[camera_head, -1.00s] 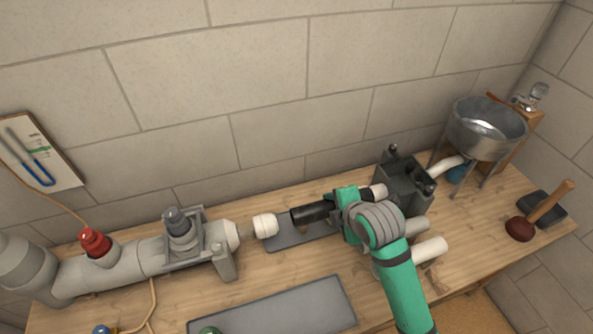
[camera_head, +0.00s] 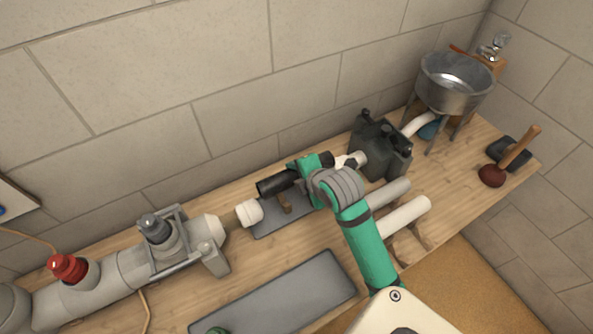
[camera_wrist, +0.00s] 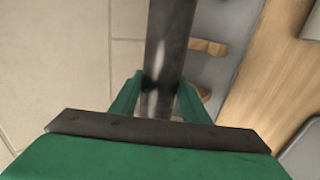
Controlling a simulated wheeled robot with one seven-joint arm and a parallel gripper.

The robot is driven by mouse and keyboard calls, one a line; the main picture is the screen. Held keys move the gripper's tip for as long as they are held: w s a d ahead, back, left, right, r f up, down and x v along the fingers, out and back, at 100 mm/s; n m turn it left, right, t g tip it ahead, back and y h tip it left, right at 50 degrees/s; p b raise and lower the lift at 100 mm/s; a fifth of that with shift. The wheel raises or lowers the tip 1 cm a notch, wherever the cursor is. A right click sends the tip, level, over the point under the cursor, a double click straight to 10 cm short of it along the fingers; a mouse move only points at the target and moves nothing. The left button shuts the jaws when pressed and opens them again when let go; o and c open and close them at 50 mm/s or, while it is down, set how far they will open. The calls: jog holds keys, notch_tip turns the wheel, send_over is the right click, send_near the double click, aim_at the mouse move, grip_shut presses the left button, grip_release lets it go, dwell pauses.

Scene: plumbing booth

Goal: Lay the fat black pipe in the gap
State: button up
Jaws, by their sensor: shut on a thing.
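The fat black pipe (camera_head: 272,185) is held in my gripper (camera_head: 306,167), lying roughly along the line of the pipework. In the wrist view the pipe (camera_wrist: 168,50) runs between the two green fingers (camera_wrist: 160,92), which are shut on it. The gap lies between a white coupling (camera_head: 250,212) on the left pipe and a white pipe end (camera_head: 350,161) at the right block. The pipe's left end shows just above and right of the left coupling, apart from it.
A small wooden support (camera_head: 285,203) stands on a grey plate (camera_head: 268,228) under the gap. A grey pipe (camera_head: 388,193) and a white pipe (camera_head: 403,216) lie right of my arm. A grey mat (camera_head: 275,291) covers the front. A dark grey block (camera_head: 381,147) and metal basin (camera_head: 455,85) stand right.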

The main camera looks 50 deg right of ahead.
jog(key=shift+f, duration=3.75)
jog(key=o, duration=1.2)
jog(key=shift+s, duration=0.1)
jog(key=v, duration=1)
jog(key=shift+s+r, duration=0.15)
jog(key=shift+r, duration=0.15)
jog(key=shift+a, duration=0.1)
